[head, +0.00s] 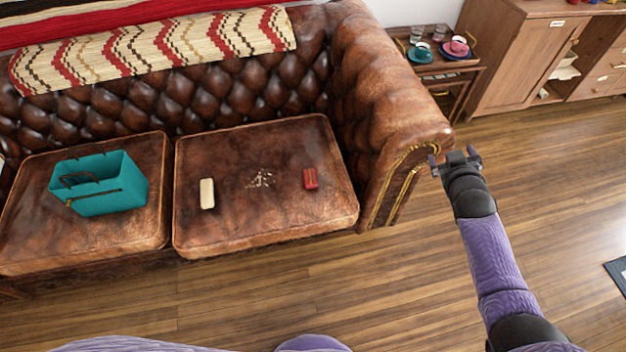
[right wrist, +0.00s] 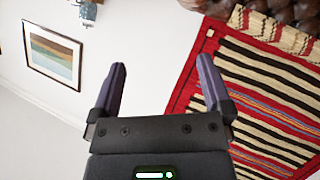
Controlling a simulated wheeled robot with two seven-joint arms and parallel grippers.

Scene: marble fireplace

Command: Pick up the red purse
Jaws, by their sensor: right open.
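The red purse (head: 310,178) is a small red item with a gold-coloured line, lying on the right seat cushion of the brown leather sofa (head: 235,225). My right gripper (head: 455,158) is beside the sofa's right arm, well to the right of the purse and apart from it. In the right wrist view its two purple fingers (right wrist: 160,85) are spread with nothing between them. The purse does not show in the right wrist view. My left gripper is not in view.
A cream item (head: 207,194) and a small pale pile (head: 261,179) share the cushion. A teal basket (head: 112,200) stands on the left cushion. The padded sofa arm (head: 390,80) rises between purse and gripper. A side table (head: 450,68) with cups stands behind.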

